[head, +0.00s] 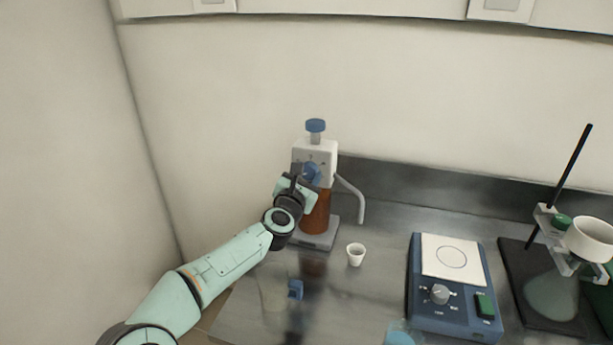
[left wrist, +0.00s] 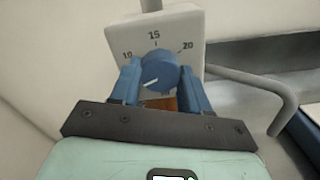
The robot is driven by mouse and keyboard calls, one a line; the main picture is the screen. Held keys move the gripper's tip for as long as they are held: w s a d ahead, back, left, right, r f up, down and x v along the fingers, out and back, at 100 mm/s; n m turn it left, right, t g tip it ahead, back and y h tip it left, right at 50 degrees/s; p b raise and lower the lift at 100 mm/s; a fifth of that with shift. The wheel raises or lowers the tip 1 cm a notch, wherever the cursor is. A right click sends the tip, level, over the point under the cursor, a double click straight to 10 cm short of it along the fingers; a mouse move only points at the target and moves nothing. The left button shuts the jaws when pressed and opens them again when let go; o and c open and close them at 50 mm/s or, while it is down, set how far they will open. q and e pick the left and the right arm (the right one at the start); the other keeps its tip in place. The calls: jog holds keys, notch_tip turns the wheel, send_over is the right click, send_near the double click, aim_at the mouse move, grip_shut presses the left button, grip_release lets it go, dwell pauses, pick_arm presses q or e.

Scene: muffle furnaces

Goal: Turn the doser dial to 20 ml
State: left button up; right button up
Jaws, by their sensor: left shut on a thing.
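The doser (head: 315,155) is a white head on an amber bottle (head: 316,212), with a blue knob on top and a grey bent spout at its right. Its blue dial (left wrist: 158,70) is on the front face, under the printed marks 10, 15 and 20. A white line on the dial points to the lower left, away from the 20. My left gripper (left wrist: 160,84) is shut on the dial, one blue finger at each side. In the head view the left gripper (head: 305,178) is at the doser's front and partly hides the dial.
A small white cup (head: 356,254) stands right of the doser base (head: 318,236). The left wall is close.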

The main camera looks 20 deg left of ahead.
pick_arm(q)
jog(key=m, duration=0.4)
jog(key=shift+m, duration=0.3)
jog(key=m, duration=0.3)
jog(key=shift+m, duration=0.3)
jog(key=m, duration=0.4)
jog(key=shift+m+p, duration=0.3)
jog(key=shift+p, duration=0.05)
jog(key=m, duration=0.4)
jog(key=shift+p, duration=0.4)
jog(key=m+p, duration=0.1)
jog(key=m, duration=0.8)
jog(key=shift+m+p, duration=0.3)
jog(key=shift+p, duration=0.05)
jog(key=m, duration=0.3)
jog(key=shift+m, duration=0.3)
jog(key=shift+m+p, duration=0.3)
jog(key=shift+m, duration=1.7)
